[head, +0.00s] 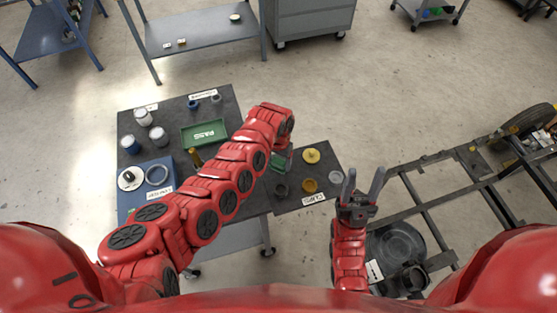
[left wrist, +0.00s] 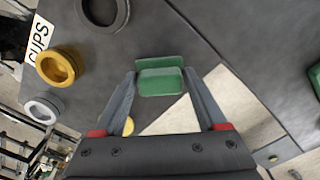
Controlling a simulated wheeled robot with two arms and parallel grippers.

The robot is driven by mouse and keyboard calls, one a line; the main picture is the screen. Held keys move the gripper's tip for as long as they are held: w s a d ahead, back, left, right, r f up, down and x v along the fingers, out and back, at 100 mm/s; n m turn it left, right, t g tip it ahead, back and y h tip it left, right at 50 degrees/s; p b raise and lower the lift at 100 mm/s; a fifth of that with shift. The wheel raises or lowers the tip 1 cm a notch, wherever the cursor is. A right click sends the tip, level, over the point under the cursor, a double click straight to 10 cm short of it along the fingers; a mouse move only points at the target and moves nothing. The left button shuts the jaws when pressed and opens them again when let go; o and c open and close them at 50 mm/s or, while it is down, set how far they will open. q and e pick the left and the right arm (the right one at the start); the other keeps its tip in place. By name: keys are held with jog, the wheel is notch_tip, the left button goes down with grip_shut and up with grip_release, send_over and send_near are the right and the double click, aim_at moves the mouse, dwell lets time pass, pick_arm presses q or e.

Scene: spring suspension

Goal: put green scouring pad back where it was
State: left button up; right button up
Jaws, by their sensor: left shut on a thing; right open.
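The green scouring pad (head: 278,162) is at the right part of the dark table, partly hidden by my left arm in the head view. In the left wrist view the pad (left wrist: 160,82) sits between the two fingers of my left gripper (left wrist: 160,88), which is shut on it. A second green face or piece shows just beyond it; I cannot tell whether it is the same pad. The pad is over or on the dark table surface; its height is unclear. My right gripper (head: 364,177) is open and empty, right of the table.
Yellow cups (head: 311,156), a clear or grey cup (head: 335,177) and a dark cup (head: 281,189) stand near the CUPS label (head: 314,199). A metal frame (head: 440,210) stands right.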

aim_at(279, 162)
pick_arm(q)
jog(key=shift+s+f, duration=0.1)
jog(key=o, duration=1.1)
jog(key=shift+r, duration=0.35)
notch_tip(279, 162, up, 11)
jog(key=b, duration=0.2)
jog(key=shift+r+b, duration=0.15)
jog(key=shift+b, duration=0.15)
